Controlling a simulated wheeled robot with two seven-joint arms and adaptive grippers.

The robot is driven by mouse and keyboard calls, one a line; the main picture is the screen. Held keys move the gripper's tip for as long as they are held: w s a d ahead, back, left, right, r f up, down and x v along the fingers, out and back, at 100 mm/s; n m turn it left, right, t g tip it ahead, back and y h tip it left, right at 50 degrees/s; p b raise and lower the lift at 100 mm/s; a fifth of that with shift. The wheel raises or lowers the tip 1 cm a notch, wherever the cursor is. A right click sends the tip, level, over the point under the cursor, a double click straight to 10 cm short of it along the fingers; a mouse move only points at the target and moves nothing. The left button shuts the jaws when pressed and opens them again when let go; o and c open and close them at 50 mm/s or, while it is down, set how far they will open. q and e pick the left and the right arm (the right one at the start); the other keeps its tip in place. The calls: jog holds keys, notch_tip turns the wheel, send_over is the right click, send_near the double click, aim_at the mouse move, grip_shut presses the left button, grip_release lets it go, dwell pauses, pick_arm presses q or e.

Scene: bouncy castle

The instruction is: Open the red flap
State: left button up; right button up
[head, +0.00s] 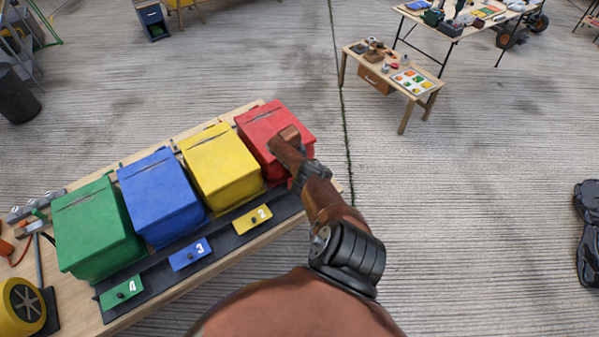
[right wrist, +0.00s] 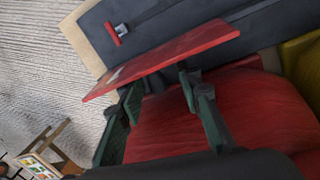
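The red box (head: 270,125) is at the right end of a row of coloured boxes. My right arm comes in from below and covers its front, hiding the red flap and gripper in the head view. In the right wrist view, the red flap (right wrist: 170,58) is a thin plate standing out at a slant in front of the red box (right wrist: 240,112), with a pale mark near its left end. My right gripper (right wrist: 161,85) is open, its fingers apart, tips close to the flap's near edge. I cannot tell whether they touch it. My left gripper is not in view.
Yellow (head: 221,165), blue (head: 160,194) and green (head: 95,228) boxes stand to the left, with numbered plates in front. A small red piece with a grey clip (right wrist: 117,33) lies on the dark board.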

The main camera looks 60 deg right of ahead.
jog(key=shift+w+a+r, duration=0.15)
jog(key=shift+r, duration=0.55)
notch_tip(320, 180, up, 10)
jog(key=a, duration=0.1)
jog(key=shift+w+r, duration=0.25)
jog(key=shift+w, duration=0.2)
jog(key=shift+a, duration=0.1)
